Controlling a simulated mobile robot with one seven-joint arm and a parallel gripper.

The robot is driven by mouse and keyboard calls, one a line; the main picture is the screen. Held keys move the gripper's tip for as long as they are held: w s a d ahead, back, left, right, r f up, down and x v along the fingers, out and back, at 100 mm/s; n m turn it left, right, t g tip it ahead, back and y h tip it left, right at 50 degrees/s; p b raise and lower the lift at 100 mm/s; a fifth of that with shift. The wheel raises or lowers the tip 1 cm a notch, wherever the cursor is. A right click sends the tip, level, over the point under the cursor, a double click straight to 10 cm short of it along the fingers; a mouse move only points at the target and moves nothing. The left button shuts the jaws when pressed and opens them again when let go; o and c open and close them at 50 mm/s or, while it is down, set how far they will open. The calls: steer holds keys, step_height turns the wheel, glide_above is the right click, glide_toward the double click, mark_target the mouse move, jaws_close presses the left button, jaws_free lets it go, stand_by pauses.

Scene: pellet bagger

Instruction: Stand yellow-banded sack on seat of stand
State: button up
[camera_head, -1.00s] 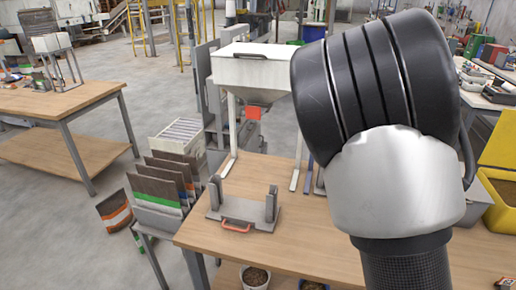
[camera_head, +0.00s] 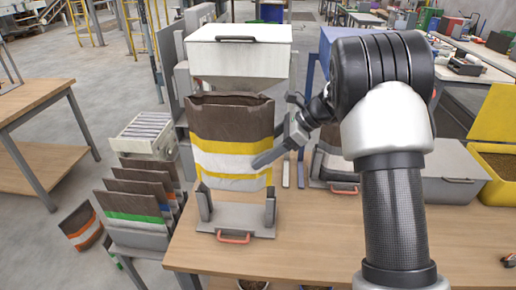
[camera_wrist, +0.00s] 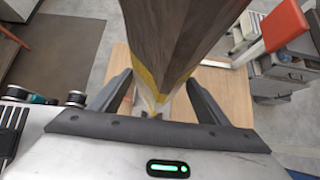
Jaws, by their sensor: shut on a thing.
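The yellow-banded sack (camera_head: 232,122) is brown above, with white and yellow bands below, and its top is open. In the head view it is upright over the stand (camera_head: 250,217), its lower edge near the tops of the stand's two uprights. Whether it touches the seat I cannot tell. My gripper (camera_head: 268,158) reaches in from the right and is shut on the sack's side. In the wrist view the sack (camera_wrist: 175,35) runs between the two fingers of my gripper (camera_wrist: 158,95).
A white hopper (camera_head: 240,55) stands just behind the sack. Another sack (camera_head: 330,160) is at the right, partly behind my arm. A rack of folded sacks (camera_head: 135,205) is at the left. The front of the wooden table (camera_head: 310,258) is mostly clear.

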step_height(320, 180, down, 17)
steer(key=b, duration=1)
steer(key=shift+r+b, duration=0.15)
steer(key=shift+b, duration=0.15)
steer(key=shift+f, duration=0.2)
steer(key=shift+f, duration=0.25)
steer(key=o, duration=1.7)
steer(key=shift+d+r, duration=0.1)
steer(key=shift+d, duration=0.05)
steer(key=p+v, duration=0.1)
steer(key=v, duration=1.6)
steer(key=shift+p, duration=0.3)
